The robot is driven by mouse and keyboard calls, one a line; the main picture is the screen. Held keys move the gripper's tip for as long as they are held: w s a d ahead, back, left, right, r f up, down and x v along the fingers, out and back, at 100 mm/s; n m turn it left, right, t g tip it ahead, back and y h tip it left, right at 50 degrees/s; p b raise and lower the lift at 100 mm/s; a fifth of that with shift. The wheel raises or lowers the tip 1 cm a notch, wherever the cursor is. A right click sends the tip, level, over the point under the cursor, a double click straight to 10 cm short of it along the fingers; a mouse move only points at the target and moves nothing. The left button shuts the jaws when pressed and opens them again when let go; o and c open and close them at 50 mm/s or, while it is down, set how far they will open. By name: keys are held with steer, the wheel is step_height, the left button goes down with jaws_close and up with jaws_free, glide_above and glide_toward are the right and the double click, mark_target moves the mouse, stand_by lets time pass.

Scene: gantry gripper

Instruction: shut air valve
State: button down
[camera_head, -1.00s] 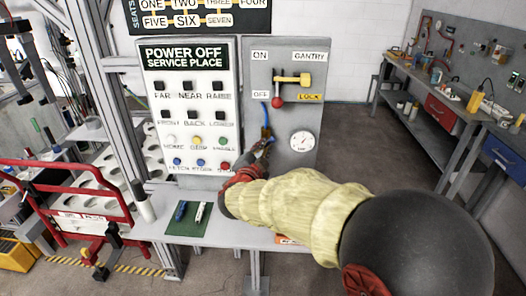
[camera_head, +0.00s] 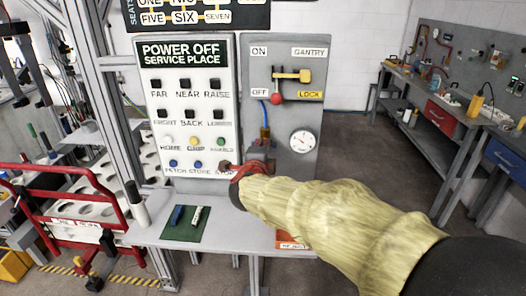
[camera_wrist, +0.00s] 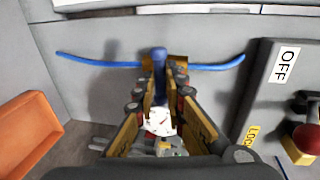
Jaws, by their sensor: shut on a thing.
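The air valve is a small brass-coloured fitting (camera_wrist: 178,68) with a blue handle (camera_wrist: 160,72), on a blue hose (camera_wrist: 218,67) that runs out to both sides. In the head view the hose (camera_head: 264,108) drops down the grey gantry panel (camera_head: 250,85) to the brass fitting (camera_head: 265,133). My gripper (camera_wrist: 158,82) is at the valve, its fingers on both sides of the blue handle and shut on it. In the head view my gripper (camera_head: 262,152) is small and partly hides the valve's lower part. How far the handle is turned is hard to tell.
A round gauge (camera_head: 302,141) is right of the valve. The white button panel (camera_head: 200,105) stands close on the left. A green mat (camera_head: 184,224) lies on the table (camera_head: 225,225); an orange box (camera_wrist: 28,132) shows in the wrist view.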

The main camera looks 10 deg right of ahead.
steer(key=shift+f, duration=0.15)
stand_by(0.3)
steer(key=c, duration=1.8)
jaws_free()
steer(key=shift+c, duration=0.2)
steer(key=shift+s, duration=0.1)
steer(key=v, duration=1.2)
